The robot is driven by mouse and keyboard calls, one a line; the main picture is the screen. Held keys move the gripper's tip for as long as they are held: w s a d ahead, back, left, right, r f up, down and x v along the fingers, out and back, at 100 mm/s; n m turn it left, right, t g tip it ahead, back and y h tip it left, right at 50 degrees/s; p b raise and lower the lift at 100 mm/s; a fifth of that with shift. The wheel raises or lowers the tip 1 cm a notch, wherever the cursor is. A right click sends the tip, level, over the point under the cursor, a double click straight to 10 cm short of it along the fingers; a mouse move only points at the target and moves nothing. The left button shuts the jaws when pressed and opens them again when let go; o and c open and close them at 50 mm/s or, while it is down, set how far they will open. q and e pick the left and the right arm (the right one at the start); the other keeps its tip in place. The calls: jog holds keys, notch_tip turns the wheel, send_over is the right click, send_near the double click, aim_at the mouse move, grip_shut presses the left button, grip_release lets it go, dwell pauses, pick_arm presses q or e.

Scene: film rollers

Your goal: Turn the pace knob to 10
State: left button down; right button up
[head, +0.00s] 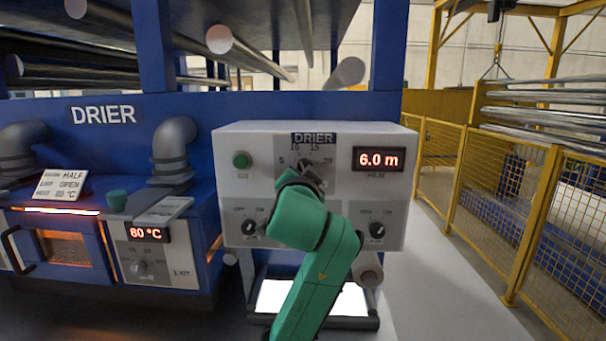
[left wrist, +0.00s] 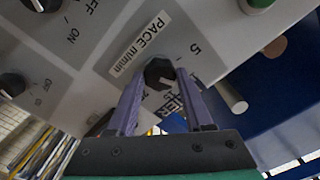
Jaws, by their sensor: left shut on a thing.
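The pace knob (left wrist: 158,73) is a small dark knob on the light grey DRIER control panel (head: 330,190). In the left wrist view it sits beside the label "PACE m/min" and near the mark 5. My left gripper (left wrist: 159,82) has its two purple fingers on either side of the knob, shut on it. In the head view the knob (head: 306,165) is partly hidden by my green left arm, under the marks 5, 10 and 15. I cannot tell exactly where its pointer stands. My right gripper is not in view.
A red display (head: 379,159) reads 6.0 m. A green button (head: 241,160) sits left of the dial. Lower switches (head: 377,230) flank my arm. An 80 °C display (head: 146,233) is on the blue drier at left. A yellow fence (head: 465,190) stands at right.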

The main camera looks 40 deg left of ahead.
pick_arm(q)
jog(key=shift+r, duration=0.15)
jog(key=shift+c, duration=1.5)
grip_release()
jog(key=b+v, duration=0.3)
jog(key=v, duration=1.1)
jog(key=shift+s+d, duration=0.15)
jog(key=shift+d, duration=0.05)
